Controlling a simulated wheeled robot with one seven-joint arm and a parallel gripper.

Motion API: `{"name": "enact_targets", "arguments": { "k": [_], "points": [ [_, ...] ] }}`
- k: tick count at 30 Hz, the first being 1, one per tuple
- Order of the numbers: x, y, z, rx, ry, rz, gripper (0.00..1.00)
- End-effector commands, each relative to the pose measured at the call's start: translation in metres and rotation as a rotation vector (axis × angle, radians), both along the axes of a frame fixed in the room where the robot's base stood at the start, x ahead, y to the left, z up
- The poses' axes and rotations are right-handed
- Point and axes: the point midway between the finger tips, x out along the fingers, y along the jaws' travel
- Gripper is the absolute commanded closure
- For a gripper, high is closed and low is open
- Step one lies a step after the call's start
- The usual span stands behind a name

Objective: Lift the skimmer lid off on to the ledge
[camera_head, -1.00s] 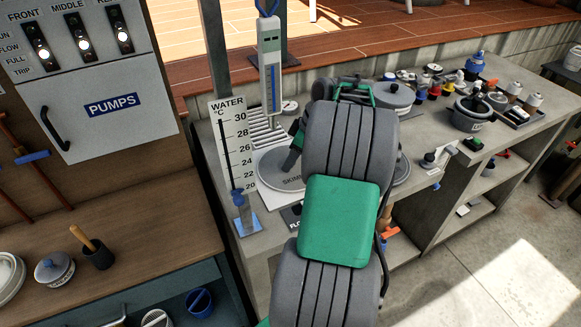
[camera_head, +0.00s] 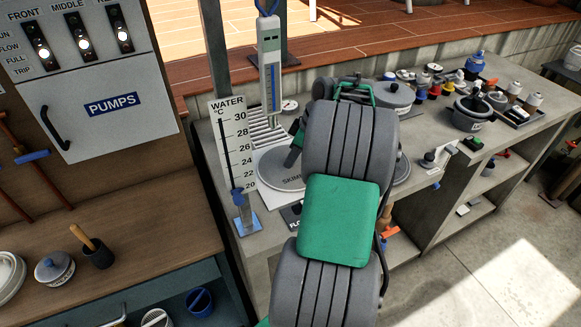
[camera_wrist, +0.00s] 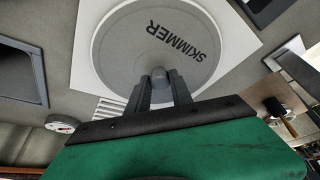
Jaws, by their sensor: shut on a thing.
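The skimmer lid (camera_head: 278,170) is a round grey disc marked SKIMMER, lying flat on the grey bench at the left of my arm. In the wrist view the lid (camera_wrist: 130,45) lies within a pale square surround (camera_wrist: 82,75). In the head view my gripper (camera_head: 292,155) reaches down on to the lid, and my arm hides the lid's right part. I cannot tell a gap under the lid.
A water thermometer board (camera_head: 229,145) stands just left of the lid, with an upright blue-scaled gauge (camera_head: 269,75) behind it. A slatted grate (camera_head: 266,130) lies behind the lid. A lidded grey pot (camera_head: 393,95) and several small items crowd the bench to the right.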

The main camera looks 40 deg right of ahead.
Motion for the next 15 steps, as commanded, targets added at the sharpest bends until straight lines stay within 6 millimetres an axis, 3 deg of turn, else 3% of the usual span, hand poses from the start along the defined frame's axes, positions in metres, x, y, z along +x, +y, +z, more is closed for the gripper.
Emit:
{"name": "enact_targets", "arguments": {
  "k": [11,15],
  "points": [
    [0.0,0.0,0.002,-0.002,-0.001,0.0,1.0],
    [0.0,-0.001,0.012,-0.003,-0.003,0.001,1.0]
  ]
}}
